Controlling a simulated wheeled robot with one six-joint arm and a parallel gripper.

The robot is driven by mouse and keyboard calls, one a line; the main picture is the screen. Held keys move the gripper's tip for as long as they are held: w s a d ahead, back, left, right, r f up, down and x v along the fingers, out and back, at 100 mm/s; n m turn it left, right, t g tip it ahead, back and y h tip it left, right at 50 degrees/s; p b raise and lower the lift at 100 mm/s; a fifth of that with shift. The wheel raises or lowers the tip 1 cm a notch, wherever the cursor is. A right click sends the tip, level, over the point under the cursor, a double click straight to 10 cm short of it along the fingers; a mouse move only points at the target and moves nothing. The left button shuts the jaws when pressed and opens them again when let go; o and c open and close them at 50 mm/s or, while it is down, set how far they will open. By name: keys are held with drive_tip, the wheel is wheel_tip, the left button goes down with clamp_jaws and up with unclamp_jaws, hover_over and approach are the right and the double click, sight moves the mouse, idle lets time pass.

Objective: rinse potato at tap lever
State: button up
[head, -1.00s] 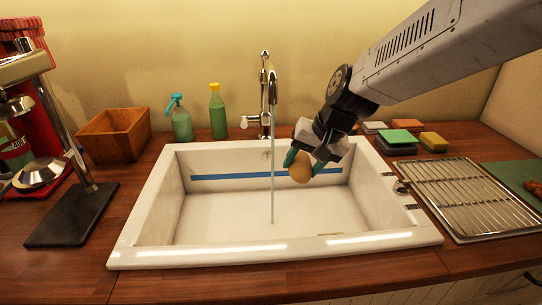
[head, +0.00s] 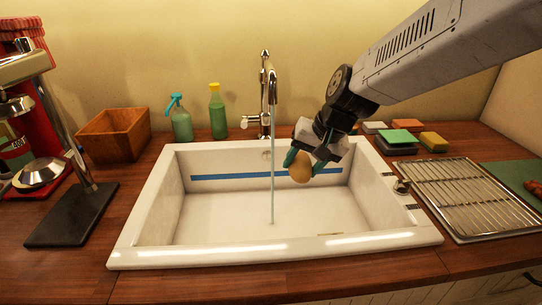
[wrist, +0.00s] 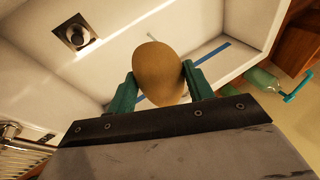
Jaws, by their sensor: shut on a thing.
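My gripper (head: 299,164) is shut on the potato (head: 300,170) and holds it above the sink (head: 190,240), right of the water stream. In the wrist view the tan potato (wrist: 158,72) sits between the two green fingers. The chrome tap (head: 267,90) stands behind the sink, with its lever (head: 250,121) at the left of its base. A thin stream of water (head: 272,165) runs from the spout to the sink floor. The potato is beside the stream with a small gap in the head view.
A wire rack (head: 465,195) lies right of the sink, with sponges (head: 398,138) behind it. A spray bottle (head: 181,122), a green bottle (head: 217,112) and a wooden box (head: 113,134) stand at the back left. The sink's left half is clear.

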sight(310, 174)
drive_tip(key=s+d+r, duration=0.3)
drive_tip(key=r, duration=0.1)
drive_tip(key=shift+s, duration=0.4)
drive_tip(key=shift+d, duration=0.1)
idle(0.4)
